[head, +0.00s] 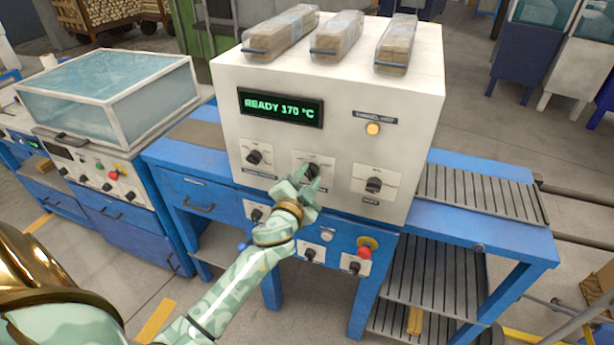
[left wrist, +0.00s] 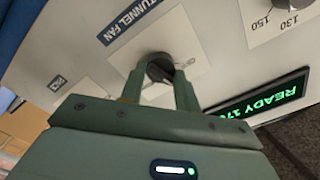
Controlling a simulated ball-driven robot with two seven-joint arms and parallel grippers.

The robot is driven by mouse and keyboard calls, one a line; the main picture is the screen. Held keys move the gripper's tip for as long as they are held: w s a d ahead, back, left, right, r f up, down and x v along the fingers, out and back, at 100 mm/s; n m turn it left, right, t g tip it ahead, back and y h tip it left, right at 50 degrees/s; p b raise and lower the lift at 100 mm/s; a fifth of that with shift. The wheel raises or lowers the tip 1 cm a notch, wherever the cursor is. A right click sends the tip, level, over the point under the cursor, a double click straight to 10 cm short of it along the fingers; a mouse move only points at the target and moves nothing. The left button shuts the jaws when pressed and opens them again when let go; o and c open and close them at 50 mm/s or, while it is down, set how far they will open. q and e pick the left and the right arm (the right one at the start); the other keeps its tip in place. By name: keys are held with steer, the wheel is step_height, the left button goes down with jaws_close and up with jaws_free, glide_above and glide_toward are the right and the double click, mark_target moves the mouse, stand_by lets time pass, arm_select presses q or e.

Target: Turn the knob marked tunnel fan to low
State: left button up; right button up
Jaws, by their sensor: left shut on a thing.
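The tunnel fan knob is the middle one of three dark knobs on the front of the white machine (head: 418,110). In the left wrist view this knob (left wrist: 160,67) is black on a white plate, with the TUNNEL FAN label (left wrist: 128,22) beside it. My left gripper (left wrist: 160,80) is shut on the knob, one finger on each side. In the head view my left gripper (head: 308,183) covers part of the knob and its plate. The plate's markings are too small and partly hidden to read, so I cannot tell the setting. My right gripper is not in view.
Other knobs flank it on the left (head: 254,157) and right (head: 374,185). A display (head: 280,107) reads READY 170 °C, near a lit amber lamp (head: 373,129). A red button (head: 364,252) sits below on the blue frame. Wrapped bundles (head: 337,35) lie on top.

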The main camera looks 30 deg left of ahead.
arm_select(q)
steer(key=shift+m, duration=1.6)
steer(key=shift+f, duration=0.1)
steer(key=o, duration=1)
steer(key=b+v, duration=0.1)
steer(key=v, duration=1.5)
steer(key=shift+s, duration=0.2)
